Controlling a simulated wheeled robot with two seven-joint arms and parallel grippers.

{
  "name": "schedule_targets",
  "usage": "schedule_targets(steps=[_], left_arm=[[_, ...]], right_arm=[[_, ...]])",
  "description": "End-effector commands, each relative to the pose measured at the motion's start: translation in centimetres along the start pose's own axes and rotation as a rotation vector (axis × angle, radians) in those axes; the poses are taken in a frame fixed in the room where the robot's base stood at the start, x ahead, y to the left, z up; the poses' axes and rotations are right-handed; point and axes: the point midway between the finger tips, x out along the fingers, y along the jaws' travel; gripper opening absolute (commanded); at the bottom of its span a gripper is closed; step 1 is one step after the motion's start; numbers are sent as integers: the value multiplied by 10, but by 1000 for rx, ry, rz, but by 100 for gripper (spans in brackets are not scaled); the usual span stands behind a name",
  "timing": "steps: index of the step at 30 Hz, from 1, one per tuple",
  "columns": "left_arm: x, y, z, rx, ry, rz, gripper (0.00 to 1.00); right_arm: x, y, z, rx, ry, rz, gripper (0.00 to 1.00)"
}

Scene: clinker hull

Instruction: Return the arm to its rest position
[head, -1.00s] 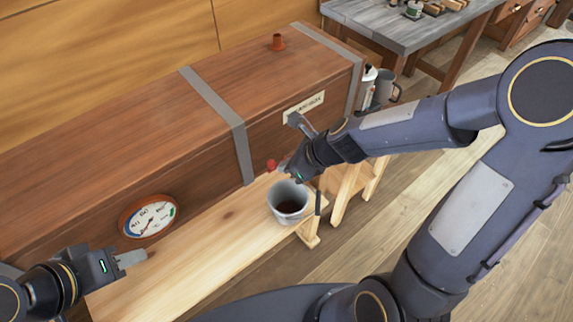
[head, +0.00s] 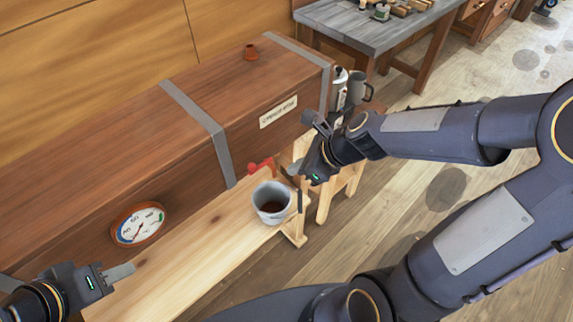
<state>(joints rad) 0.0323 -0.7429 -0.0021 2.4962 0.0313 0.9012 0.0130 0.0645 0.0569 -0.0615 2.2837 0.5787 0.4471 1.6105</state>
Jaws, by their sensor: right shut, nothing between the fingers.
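My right gripper (head: 300,172) is shut and empty. It is in the air just right of a small red tap (head: 262,166) on the front of the wooden steam box, apart from it in the picture. My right arm reaches in from the right. My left gripper (head: 122,272) is at the lower left, near the front of the bench plank. Its fingers look close together, but I cannot tell whether they are shut. No object shows in it.
A grey bucket (head: 259,207) with dark contents stands on the wooden bench (head: 190,262) below the tap. The long wooden box (head: 120,150) with straps and a dial (head: 138,224) stands behind. A white bottle (head: 338,88), grey mug (head: 361,86) and workbench (head: 372,32) are farther back.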

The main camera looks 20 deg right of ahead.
Motion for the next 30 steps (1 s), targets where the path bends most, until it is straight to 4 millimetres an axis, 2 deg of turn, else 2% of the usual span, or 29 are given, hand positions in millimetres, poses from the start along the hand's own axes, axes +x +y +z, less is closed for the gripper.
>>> schedule_targets(steps=[1, 4, 14, 17, 20, 25, 30], left_arm=[[-4, 2, -2, 0, 0, 0, 36], [-5, 2, -3, 0, 0, 0, 36], [-6, 2, -3, 0, 0, 0, 36], [-5, 2, -2, 0, -1, 0, 36], [-3, 1, -1, 0, -1, 0, 36], [1, 0, 1, 0, -1, 0, 36], [4, -2, 2, 0, -1, 0, 36]], right_arm=[[-9, 1, 2, -2, -2, -2, 0], [-18, 2, 2, -1, -1, -1, 0], [-22, 4, 0, -7, 0, 0, 0], [-29, 8, 1, -101, -5, -1, 0], [-46, 20, 1, -361, -10, -9, 0], [-84, 52, -11, -1063, 22, -28, 0], [-111, 78, -36, -1708, 112, -18, 0]])
